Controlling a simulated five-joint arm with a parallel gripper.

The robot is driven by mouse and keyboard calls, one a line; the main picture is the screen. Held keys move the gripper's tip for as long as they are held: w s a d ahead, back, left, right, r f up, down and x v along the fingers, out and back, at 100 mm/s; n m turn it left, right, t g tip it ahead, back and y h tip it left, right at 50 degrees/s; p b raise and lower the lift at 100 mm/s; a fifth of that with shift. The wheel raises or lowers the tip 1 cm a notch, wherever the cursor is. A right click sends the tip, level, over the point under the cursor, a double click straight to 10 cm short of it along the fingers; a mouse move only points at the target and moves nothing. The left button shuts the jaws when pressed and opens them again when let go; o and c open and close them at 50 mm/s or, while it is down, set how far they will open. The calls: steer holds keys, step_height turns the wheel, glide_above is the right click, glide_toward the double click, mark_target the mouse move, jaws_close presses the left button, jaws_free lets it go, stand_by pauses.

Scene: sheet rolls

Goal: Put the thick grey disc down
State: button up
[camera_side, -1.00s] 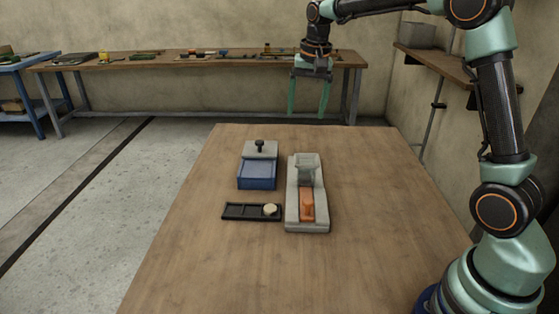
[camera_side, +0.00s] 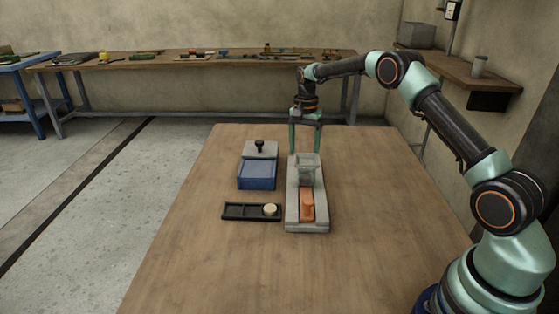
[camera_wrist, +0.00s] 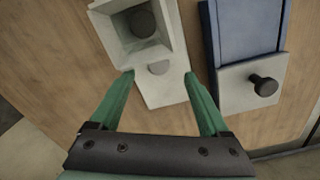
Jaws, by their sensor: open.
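My gripper (camera_side: 305,151) is open and empty, pointing down at the far end of the pale grey fixture (camera_side: 292,215). In the wrist view its fingertips (camera_wrist: 158,73) sit either side of the fixture's end, with a light grey round shape (camera_wrist: 159,67) between them. A dark grey round shape (camera_wrist: 142,23) lies inside the square hopper (camera_wrist: 118,28), just beyond the fingers; I cannot tell whether it is the thick disc or an opening. The hopper also shows in the side view (camera_side: 307,168). An orange slide (camera_side: 307,205) lies in the fixture's near part.
A blue box (camera_side: 257,177) with a grey plate and black knob (camera_side: 259,146) stands left of the fixture. A black tray (camera_side: 238,211) with a cream disc (camera_side: 270,209) lies in front of it. The table's near and right areas (camera_side: 380,220) are clear.

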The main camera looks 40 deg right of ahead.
steer(key=shift+d+f, duration=0.2)
steer(key=shift+f, duration=2.9)
jaws_close()
